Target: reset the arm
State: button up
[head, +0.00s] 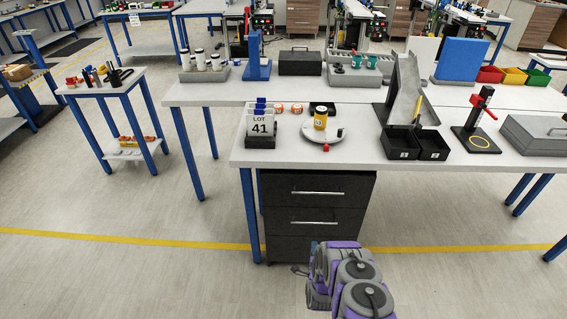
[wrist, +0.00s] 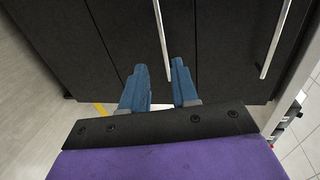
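My arm (head: 345,275), purple and grey, is folded low at the bottom of the head view, in front of the black drawer cabinet (head: 315,215) under the workbench. In the wrist view my gripper (wrist: 159,66) shows two blue fingers with a clear gap between them, open and empty. The cabinet's dark drawer fronts and metal handles fill the wrist view beyond the fingers. In the head view the fingers are mostly hidden by the arm.
The white workbench (head: 265,157) stands above the cabinet. It bears a LOT 41 box (head: 262,122), a round plate (head: 320,139) with a yellow jar (head: 320,117), black bins (head: 418,146) and a red-handled press (head: 480,115). Open floor (head: 140,270) lies to the left.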

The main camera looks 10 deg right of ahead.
jog(key=w+r+n+g+y, duration=0.25)
jog(key=w+r+n, duration=0.35)
jog(key=r, duration=0.6)
jog(key=s+a+r+n+g, duration=0.2)
jog(key=r+g, duration=0.1)
jog(key=r, duration=0.6)
jog(key=s+a+r+n+g, duration=0.2)
jog(key=r, duration=0.7)
jog(key=s+a+r+n+g, duration=0.2)
jog(key=s+a+r, duration=0.1)
jog(key=s+r, duration=0.45)
jog(key=s+a+r+n+g, duration=0.25)
jog(key=s+r, duration=0.35)
jog(key=s, duration=0.3)
jog(key=s+a+r+n+g, duration=0.1)
jog(key=s+r+n, duration=0.1)
jog(key=s, duration=0.8)
jog(key=s+a+r+n+g+y, duration=0.1)
jog(key=s+r, duration=0.3)
jog(key=s, duration=0.7)
jog(key=s+a+r+n+g, duration=0.3)
jog(key=s, duration=0.7)
jog(key=shift+s+a+r, duration=0.15)
jog(key=shift+a+r, duration=0.05)
jog(key=shift+r, duration=0.2)
